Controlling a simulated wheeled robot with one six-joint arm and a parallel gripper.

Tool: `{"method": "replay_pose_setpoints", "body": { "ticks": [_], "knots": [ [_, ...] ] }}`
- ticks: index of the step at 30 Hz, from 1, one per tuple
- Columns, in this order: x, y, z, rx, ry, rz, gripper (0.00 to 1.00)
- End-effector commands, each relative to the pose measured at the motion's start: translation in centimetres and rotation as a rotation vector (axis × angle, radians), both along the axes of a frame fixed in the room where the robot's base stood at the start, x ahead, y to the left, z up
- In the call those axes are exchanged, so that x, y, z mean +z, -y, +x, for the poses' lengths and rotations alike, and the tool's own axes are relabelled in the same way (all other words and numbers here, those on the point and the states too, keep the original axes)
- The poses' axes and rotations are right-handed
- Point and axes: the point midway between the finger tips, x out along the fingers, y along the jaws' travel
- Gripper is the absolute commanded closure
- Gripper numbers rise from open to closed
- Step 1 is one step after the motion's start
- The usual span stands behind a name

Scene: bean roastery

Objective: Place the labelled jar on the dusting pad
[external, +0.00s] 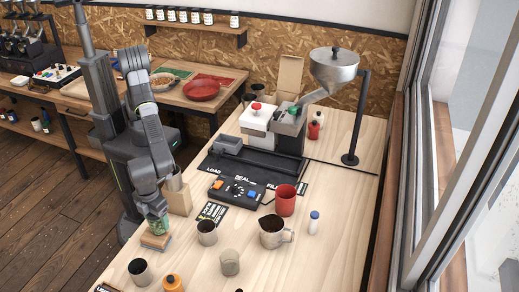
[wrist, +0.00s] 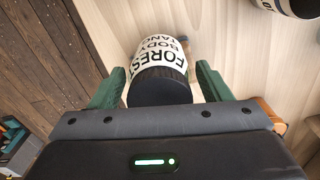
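The labelled jar (wrist: 155,45) shows in the wrist view, with a black lid (wrist: 160,85) towards the camera and a white label with black capitals, partly readable as "FOREST BODY TANG". It lies between the green fingers of my gripper (wrist: 161,72). The fingers flank it closely, but I cannot tell whether both touch it. In the external view my gripper (external: 154,226) points down at the table's left edge and hides most of the jar. A small tan, wood-coloured pad (external: 155,243) shows directly below it; I cannot confirm that it is the dusting pad, or whether the jar touches it.
A metal cup (external: 207,233), a dark-filled cup (external: 140,271), a glass (external: 229,262), an orange-topped container (external: 173,284) and a pitcher (external: 272,232) stand nearby. The table's right front is clear.

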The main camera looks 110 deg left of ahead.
Motion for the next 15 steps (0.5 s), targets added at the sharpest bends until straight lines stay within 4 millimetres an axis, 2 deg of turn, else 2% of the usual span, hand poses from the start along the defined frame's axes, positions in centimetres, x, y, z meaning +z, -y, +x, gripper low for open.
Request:
{"method": "replay_pose_setpoints", "body": {
  "ticks": [10,15],
  "knots": [
    [0.3,0.0,0.0,0.0,0.0,0.0,0.23],
    [2.1,0.0,0.1,0.0,0.003,-0.002,0.23]
  ]
}}
